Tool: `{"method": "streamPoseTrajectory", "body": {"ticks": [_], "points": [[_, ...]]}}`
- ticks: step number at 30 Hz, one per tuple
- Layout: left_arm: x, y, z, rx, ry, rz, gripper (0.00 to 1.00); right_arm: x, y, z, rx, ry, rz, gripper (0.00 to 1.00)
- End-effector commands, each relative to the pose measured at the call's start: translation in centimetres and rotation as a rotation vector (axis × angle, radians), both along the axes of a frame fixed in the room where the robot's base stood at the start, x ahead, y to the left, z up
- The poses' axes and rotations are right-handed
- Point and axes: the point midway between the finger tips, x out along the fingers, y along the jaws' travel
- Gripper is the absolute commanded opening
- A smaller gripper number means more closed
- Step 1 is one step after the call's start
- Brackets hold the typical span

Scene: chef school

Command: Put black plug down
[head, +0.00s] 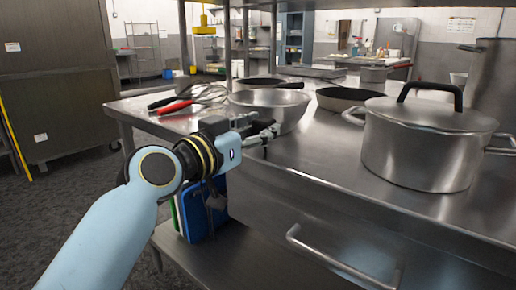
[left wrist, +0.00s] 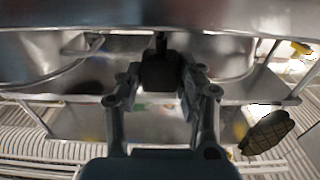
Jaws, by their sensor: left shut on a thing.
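My left gripper (head: 262,134) reaches in beside the metal bowl (head: 270,105), over the front edge of the steel counter (head: 330,160). In the left wrist view the fingers of my left gripper (left wrist: 160,85) are shut on a small black block, the black plug (left wrist: 160,68). The plug sits between the fingertips, below a wide curved metal surface. I cannot tell whether it touches anything beneath. In the head view I cannot make the plug out from the dark gripper. My right gripper is not in view.
A large lidded pot (head: 425,145) stands on the counter at right. Blue boards (head: 196,212) stand on the lower shelf. The counter before the pot is clear.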

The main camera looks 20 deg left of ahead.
Motion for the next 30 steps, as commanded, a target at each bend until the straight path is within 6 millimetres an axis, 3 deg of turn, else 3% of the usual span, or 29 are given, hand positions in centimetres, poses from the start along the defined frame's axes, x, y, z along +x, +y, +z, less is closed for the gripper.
{"method": "streamPoseTrajectory", "body": {"ticks": [1,4,17,18,22,30], "points": [[0.0,0.0,-1.5,0.001,0.007,0.000,0.00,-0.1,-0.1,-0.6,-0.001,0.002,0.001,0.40],[0.0,0.0,-2.6,0.000,0.005,0.000,0.00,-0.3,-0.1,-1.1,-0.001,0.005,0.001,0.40],[0.0,0.1,-3.2,0.001,0.003,0.000,0.00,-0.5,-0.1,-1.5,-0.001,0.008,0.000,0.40],[0.0,0.1,-3.1,0.001,0.003,0.000,0.41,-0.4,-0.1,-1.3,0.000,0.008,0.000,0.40],[0.0,0.1,-3.0,0.001,0.003,0.000,0.58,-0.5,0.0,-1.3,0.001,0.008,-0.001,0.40],[0.0,0.1,-3.0,0.001,0.003,0.001,0.59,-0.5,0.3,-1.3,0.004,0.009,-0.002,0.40]]}}
